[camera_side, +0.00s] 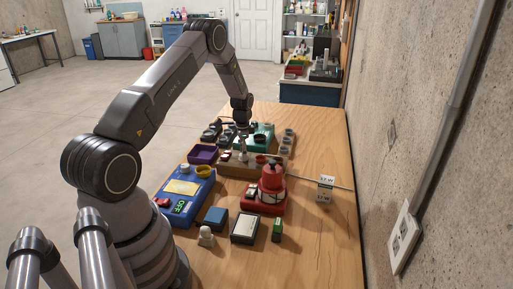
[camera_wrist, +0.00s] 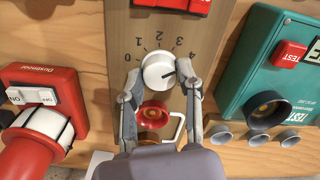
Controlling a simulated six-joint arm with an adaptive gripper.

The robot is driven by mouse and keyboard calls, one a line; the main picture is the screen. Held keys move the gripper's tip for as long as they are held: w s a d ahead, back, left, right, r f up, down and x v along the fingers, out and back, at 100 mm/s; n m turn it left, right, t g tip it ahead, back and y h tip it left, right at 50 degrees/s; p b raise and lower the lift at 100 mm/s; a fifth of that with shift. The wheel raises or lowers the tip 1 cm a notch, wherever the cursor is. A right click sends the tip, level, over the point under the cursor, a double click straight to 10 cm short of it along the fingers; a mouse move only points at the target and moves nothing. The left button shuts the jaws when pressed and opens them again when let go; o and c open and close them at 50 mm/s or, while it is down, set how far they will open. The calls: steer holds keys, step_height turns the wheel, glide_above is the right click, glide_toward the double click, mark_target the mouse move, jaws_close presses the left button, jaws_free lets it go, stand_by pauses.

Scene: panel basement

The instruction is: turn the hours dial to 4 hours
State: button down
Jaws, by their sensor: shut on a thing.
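The hours dial is a white round knob (camera_wrist: 157,66) on a brown panel (camera_wrist: 120,22), with printed numbers from 0 to 4 arched above it. A dark mark shows on the knob's lower right part; I cannot read exactly which number it points to. My gripper (camera_wrist: 158,75) has one finger on each side of the knob and is shut on it. In the side view my gripper (camera_side: 243,153) reaches down to the brown panel (camera_side: 236,170), and the knob is too small to make out there.
A red cup-like part (camera_wrist: 153,112) sits just below the knob, between my fingers. Red switches (camera_wrist: 175,4) are above. Small grey cups (camera_wrist: 222,137) lie lower right.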

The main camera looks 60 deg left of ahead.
steer(key=shift+s+m, duration=0.1)
steer(key=shift+m, duration=0.5)
steer(key=c, duration=0.7)
jaws_free()
steer(key=shift+c, duration=0.2)
steer(key=shift+r, duration=0.1)
step_height(320, 180, up, 12)
